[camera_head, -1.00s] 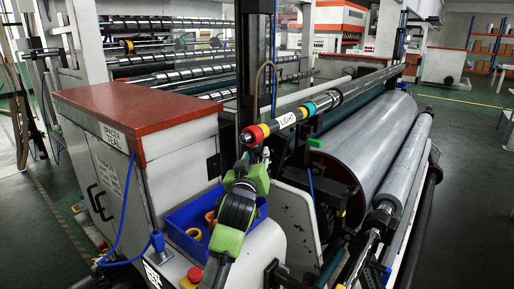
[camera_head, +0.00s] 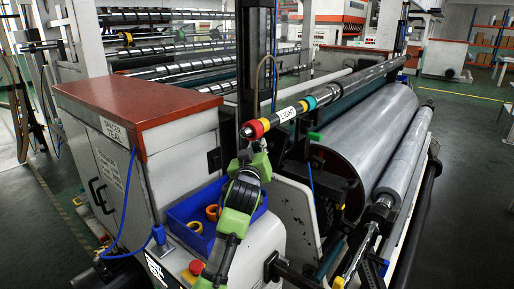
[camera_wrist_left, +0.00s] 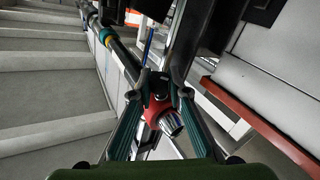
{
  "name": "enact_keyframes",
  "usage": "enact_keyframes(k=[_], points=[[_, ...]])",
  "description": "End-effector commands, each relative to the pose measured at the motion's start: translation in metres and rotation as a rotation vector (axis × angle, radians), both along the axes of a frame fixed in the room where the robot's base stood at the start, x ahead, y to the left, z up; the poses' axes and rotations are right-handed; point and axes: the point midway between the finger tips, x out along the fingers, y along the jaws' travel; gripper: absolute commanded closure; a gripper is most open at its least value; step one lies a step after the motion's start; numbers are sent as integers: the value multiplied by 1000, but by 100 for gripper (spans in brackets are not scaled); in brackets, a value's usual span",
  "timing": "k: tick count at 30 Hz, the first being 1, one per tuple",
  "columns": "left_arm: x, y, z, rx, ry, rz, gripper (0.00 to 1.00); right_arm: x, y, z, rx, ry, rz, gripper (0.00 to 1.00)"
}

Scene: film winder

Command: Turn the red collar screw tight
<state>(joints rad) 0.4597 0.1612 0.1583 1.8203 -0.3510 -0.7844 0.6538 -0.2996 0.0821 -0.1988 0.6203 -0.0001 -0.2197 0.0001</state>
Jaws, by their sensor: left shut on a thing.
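The red collar (camera_head: 251,129) sits on the near end of the winding shaft (camera_head: 345,87), beside a yellow band and the white "LIGHT" label. In the left wrist view the red collar (camera_wrist_left: 153,112) shows between my fingers, with the bright metal shaft end next to it. My left gripper (camera_head: 255,146) is just below the collar in the head view. In the wrist view my left gripper (camera_wrist_left: 160,88) is shut at the collar, on what seems to be its screw. The screw is mostly hidden by the fingertips, so its seating cannot be told. My right gripper is not in view.
A blue bin (camera_head: 195,215) with yellow and orange rings is beside my left arm. The red-topped cabinet (camera_head: 130,100) stands at left. A dark upright column (camera_head: 257,60) rises behind the collar. The large grey roll (camera_head: 375,135) is at right.

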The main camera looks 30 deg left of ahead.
Motion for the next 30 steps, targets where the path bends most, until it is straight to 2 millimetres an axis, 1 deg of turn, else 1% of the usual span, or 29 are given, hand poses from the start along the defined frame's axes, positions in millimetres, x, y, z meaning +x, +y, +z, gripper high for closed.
enact_keyframes(k=[6, 12, 23, 24, 25, 30], points=[[1, -1, -3, -4, 45, 116, 100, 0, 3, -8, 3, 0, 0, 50], [1, -1, -2, 3, 78, 191, 100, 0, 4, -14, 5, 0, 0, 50], [0, 0, -1, 5, 84, 203, 100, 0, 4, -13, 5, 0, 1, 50], [0, 0, -1, 5, 84, 202, 74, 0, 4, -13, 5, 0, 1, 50], [0, 0, -1, 5, 84, 202, 66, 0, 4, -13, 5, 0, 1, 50], [0, 0, -1, 6, 83, 203, 66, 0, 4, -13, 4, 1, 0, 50]])
